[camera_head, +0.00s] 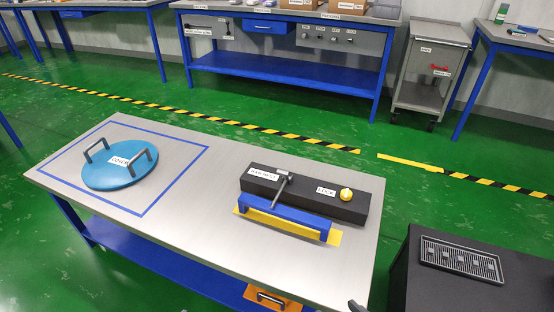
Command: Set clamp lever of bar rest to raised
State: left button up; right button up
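The bar rest (330,200) is a long black block on the right part of the grey bench top. A grey clamp lever (281,190) sits on it, left of its middle. The lever slants forward from a dark head on the block towards a blue bar (284,219). I cannot tell exactly whether it touches the bar. The blue bar lies along the front of the block over a yellow strip (336,238). A yellow knob (346,194) stands near the block's right end beside a label that seems to read LOCK. Neither gripper can be made out.
A blue round cover (120,165) with two handles lies inside a blue taped outline on the bench (195,190). A black unit with a grille (461,258) stands at the right. A small dark part (356,306) shows at the bottom edge. The bench middle is clear.

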aim_at(286, 173)
jog(key=k, duration=0.65)
jog(key=u, duration=0.9)
jog(key=i, duration=1.5)
jog(key=z, duration=0.7)
